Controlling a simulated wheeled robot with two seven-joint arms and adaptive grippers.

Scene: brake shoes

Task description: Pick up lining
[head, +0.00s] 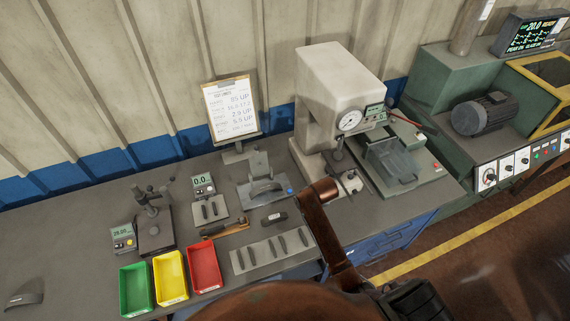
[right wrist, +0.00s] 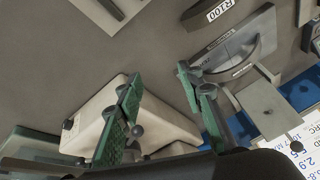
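A dark curved piece (head: 265,187), which looks like a lining, sits on a grey fixture (head: 247,200) at the middle of the bench. In the right wrist view the curved piece (right wrist: 238,65) lies right of the fingers, apart from them. Another dark curved piece (head: 25,298) lies alone at the far left; I cannot tell whether it is a lining. My right gripper (right wrist: 157,95) is open, with green fingertips apart and nothing seen between them except the pale machine beyond. Its fingers cannot be made out in the head view. My left gripper is not in view.
Green (head: 135,290), yellow (head: 170,278) and red (head: 204,266) bins stand at the front. A plate with dark strips (head: 248,258), a dark block marked R100 (right wrist: 209,12), a sign (head: 231,106) and a tall pale press (head: 335,85) surround the fixture. The left bench is mostly clear.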

